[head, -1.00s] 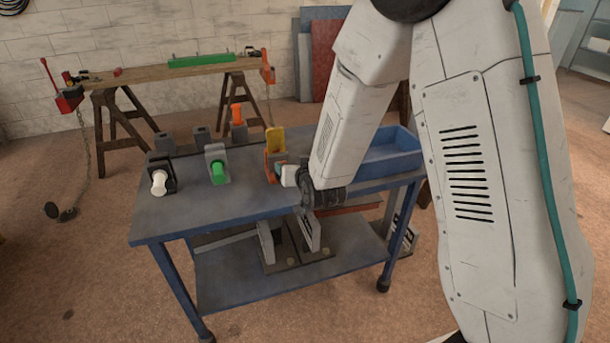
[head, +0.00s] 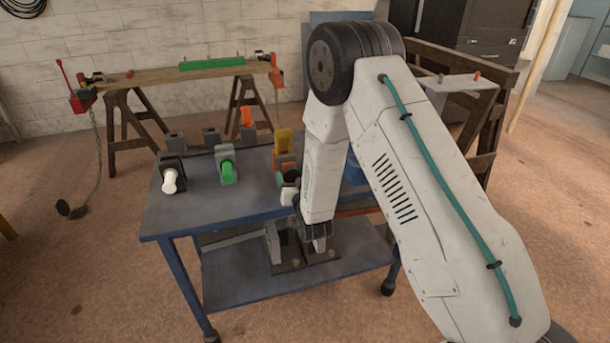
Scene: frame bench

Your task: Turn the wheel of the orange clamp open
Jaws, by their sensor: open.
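The orange clamp (head: 285,159) stands on the blue bench's top (head: 222,205), with a yellow upper part (head: 284,139). Its wheel cannot be made out clearly; a small teal round part (head: 279,180) shows at its front. My gripper (head: 291,177) is in front of the clamp's lower part, small and dark beside the white end of my wrist. It is open. My wrist and forearm hide the clamp's right side, and I cannot tell whether the fingers touch it.
A clamp with a white knob (head: 170,181) and one with a green knob (head: 228,171) stand to the left. An orange-topped piece (head: 247,117) stands behind. My arm covers most of the blue bin (head: 355,172). The bench's front left is clear.

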